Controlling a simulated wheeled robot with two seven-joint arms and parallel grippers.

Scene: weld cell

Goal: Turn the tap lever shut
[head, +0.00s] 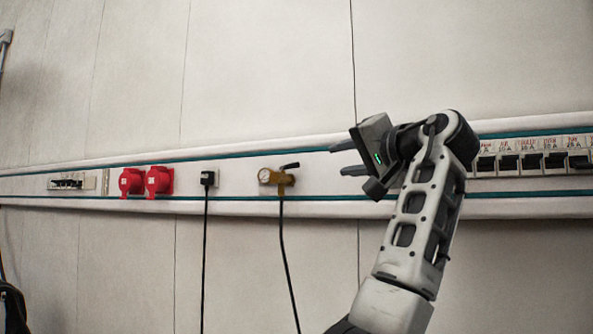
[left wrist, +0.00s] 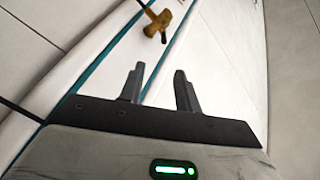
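The brass tap (head: 279,181) sits on the wall rail in the middle of the head view, with a round gauge on its left. Its dark lever (head: 290,165) points right and slightly up from the top of the body. In the left wrist view the tap (left wrist: 157,24) is at the top, beyond the fingertips, and part of it is cut off by the frame edge. My left gripper (head: 340,158) is right of the tap, fingers pointing toward it. In the left wrist view its two fingers (left wrist: 158,70) are apart with nothing between them. My right gripper is not seen.
A dark hose (head: 287,255) hangs below the tap. A black plug (head: 207,178) with a cable and two red sockets (head: 145,181) are left along the rail. Breaker switches (head: 532,161) are right of my arm. The rail between tap and gripper is clear.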

